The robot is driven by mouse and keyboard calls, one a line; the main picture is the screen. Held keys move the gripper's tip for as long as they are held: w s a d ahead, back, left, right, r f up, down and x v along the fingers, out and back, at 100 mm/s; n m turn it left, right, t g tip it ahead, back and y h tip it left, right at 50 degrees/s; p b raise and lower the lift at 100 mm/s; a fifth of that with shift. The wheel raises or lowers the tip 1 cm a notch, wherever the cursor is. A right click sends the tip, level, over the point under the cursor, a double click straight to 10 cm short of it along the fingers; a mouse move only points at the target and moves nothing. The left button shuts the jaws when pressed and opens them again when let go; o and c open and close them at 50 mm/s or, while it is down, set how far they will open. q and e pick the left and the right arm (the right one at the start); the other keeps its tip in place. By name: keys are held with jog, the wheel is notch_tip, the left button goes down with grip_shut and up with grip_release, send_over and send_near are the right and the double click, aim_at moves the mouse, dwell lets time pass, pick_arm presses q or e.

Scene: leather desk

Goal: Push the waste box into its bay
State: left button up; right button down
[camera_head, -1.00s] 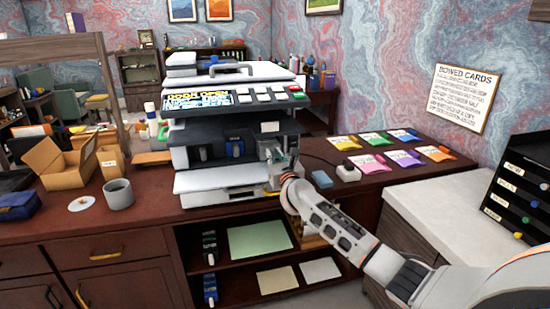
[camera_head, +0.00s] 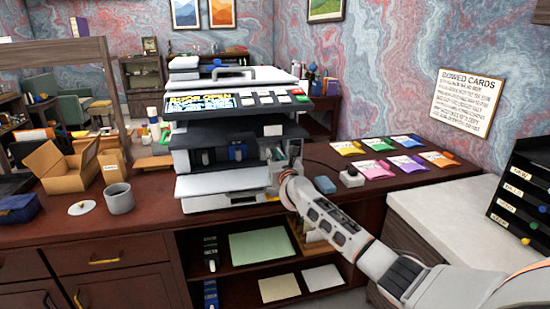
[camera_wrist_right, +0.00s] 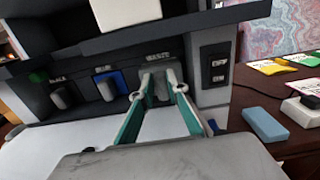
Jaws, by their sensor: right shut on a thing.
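The printer (camera_head: 225,203) stands on the desk with its front door open and a display that reads DOOR OPEN. A row of bays shows inside, and the right one carries a small label (camera_wrist_right: 158,55). My right gripper (camera_wrist_right: 161,92) is at that right bay, with its teal-lined fingers shut on the grey front piece of the waste box (camera_wrist_right: 161,82). It also shows in the head view (camera_head: 284,166), at the printer's right front. The rest of the box is hidden, so its depth in the bay cannot be told. My left gripper is not in view.
A blue block (camera_wrist_right: 266,125) and a white plug (camera_head: 351,178) lie right of the printer. Colored packets (camera_head: 408,164) lie farther right. The printer's right post (camera_wrist_right: 212,65) is close beside my fingers.

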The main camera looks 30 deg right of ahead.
jog(key=shift+w+d+b, duration=0.15)
jog(key=shift+w+b, duration=0.15)
jog(key=shift+w, duration=0.3)
jog(key=shift+w+d+b, duration=0.15)
jog(key=shift+w+b, duration=0.2)
jog(key=shift+w, duration=0.25)
jog(key=shift+w+d+b, duration=0.15)
jog(key=shift+w+b, duration=0.3)
jog(key=shift+w, duration=0.25)
jog(key=c, duration=1.9)
grip_release()
jog(key=shift+r, duration=0.1)
jog(key=shift+s, duration=0.5)
jog(key=v, duration=1.1)
